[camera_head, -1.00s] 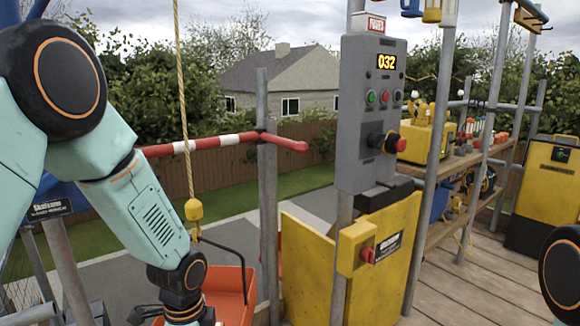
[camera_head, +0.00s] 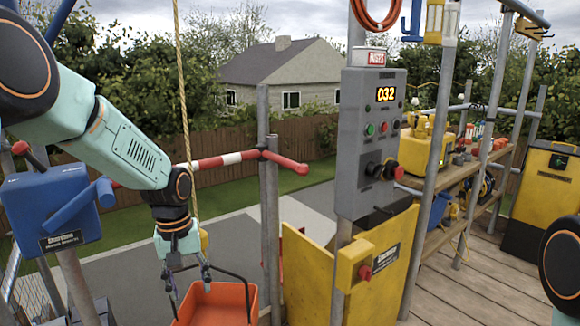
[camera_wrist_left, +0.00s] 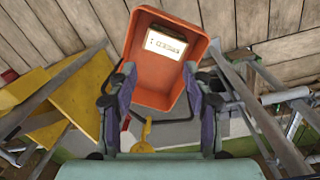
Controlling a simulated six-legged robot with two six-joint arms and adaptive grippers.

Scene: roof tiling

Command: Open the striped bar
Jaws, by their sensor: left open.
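The striped bar (camera_head: 235,158), red and white, runs roughly level across the middle left of the head view, past a grey upright post. Its red right end sticks out beyond the post, and my left forearm hides part of its left stretch. My left gripper (camera_head: 189,284) points down, lower than the bar and apart from it, in front of or above an orange bin (camera_head: 222,308). In the wrist view my left gripper (camera_wrist_left: 160,72) is open with nothing between its fingers, the orange bin (camera_wrist_left: 143,88) beyond them. My right gripper is out of view.
A yellow rope (camera_head: 184,90) hangs beside my left forearm. A blue box (camera_head: 50,210) with a handle stands at left. A grey control panel (camera_head: 352,165) showing 032 and a yellow board (camera_head: 385,262) stand right of the bar. Wooden decking (camera_head: 455,290) lies clear at right.

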